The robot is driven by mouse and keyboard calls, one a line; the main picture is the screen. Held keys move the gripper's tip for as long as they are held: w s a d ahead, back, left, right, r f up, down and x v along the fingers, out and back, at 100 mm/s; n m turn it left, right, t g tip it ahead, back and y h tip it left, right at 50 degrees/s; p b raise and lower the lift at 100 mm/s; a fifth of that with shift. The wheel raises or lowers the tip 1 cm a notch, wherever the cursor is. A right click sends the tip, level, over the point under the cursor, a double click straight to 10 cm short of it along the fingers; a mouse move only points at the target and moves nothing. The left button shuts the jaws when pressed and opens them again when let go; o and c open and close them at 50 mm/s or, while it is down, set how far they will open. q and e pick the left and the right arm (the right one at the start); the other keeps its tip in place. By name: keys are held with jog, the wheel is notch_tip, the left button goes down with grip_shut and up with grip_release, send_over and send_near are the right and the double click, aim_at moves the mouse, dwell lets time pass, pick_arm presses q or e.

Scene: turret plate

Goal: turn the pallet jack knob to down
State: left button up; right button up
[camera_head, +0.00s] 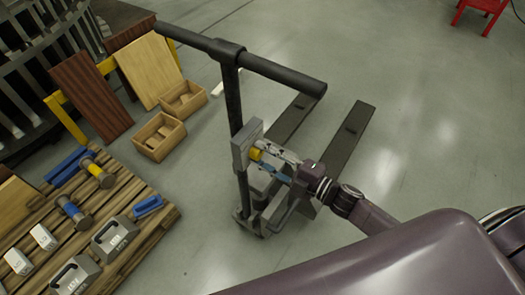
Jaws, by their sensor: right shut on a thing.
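The pallet jack stands on the grey floor in the middle of the head view, with a black T-shaped handle (232,100) and two dark forks (345,140) reaching back. A grey plate (241,147) sits low on its handle post and carries the yellow knob (255,154). My right gripper (267,160) comes in from the right and is at the knob, with its fingers shut on it. Part of the knob is hidden by the fingers, and its setting cannot be read. My left gripper is not in view.
A red chair (484,12) is at the far right. The floor right of the forks is clear.

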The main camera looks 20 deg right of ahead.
jog(key=m+p, duration=0.1)
jog(key=m, duration=0.2)
jog(key=shift+m, duration=0.3)
jog(key=shift+m+p, duration=0.7)
jog(key=shift+m, duration=1.1)
jog(key=o, duration=1.2)
jog(key=shift+c, duration=0.2)
jog(key=shift+d, duration=0.1)
jog(key=v, duration=1.2)
